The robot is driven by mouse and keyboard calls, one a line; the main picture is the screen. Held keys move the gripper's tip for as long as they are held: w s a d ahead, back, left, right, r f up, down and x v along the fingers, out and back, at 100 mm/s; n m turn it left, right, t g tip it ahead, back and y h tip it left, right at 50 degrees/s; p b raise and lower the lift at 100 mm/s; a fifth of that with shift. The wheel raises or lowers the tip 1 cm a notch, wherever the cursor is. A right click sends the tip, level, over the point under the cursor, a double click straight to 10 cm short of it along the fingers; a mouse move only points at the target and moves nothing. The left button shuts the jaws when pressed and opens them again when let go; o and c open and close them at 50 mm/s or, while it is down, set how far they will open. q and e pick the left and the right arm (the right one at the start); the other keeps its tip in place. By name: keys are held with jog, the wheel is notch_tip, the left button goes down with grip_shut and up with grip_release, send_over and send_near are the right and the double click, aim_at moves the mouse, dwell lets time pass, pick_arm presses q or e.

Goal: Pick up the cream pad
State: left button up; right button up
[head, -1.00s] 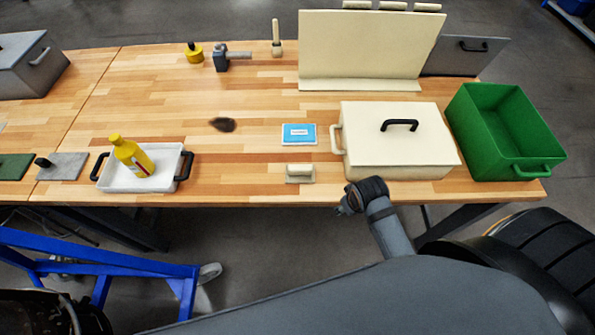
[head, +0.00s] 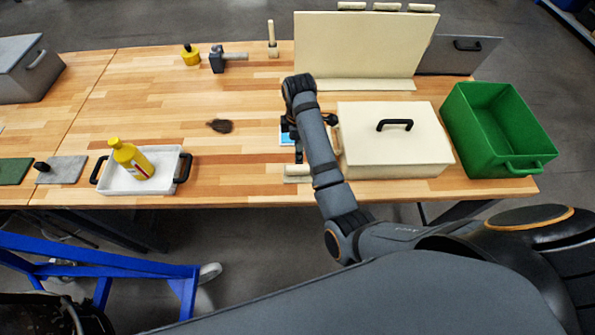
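The cream pad (head: 293,180), a small flat block with a raised grip on top, lies near the front edge of the table, left of the cream lidded box. My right forearm covers its right part. My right gripper (head: 298,154) points down just behind the pad, over the blue card; the arm hides much of it, so I cannot tell whether its fingers are open or touch the pad. My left gripper is not in view.
The cream box (head: 395,150) stands close to the right of my gripper, with a green bin (head: 495,165) beyond it. The blue card (head: 286,134) lies under my gripper. A white tray (head: 115,184) with a yellow bottle (head: 131,158) stands left. Bare tabletop lies between tray and pad.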

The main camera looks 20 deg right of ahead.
send_over(298, 167)
jog(key=f, duration=0.2)
jog(key=f+p, duration=0.1)
jog(key=f, duration=0.1)
jog(key=shift+w+d, duration=0.1)
jog(key=shift+d, duration=0.1)
jog(key=shift+f, duration=0.4)
jog(key=shift+a+f+p, duration=0.1)
jog(key=shift+f+p, duration=0.15)
jog(key=shift+p, duration=0.1)
notch_tip(298, 167, down, 4)
jog(key=shift+a+p, duration=0.15)
jog(key=shift+p, duration=0.55)
jog(key=shift+f, duration=0.3)
grip_shut()
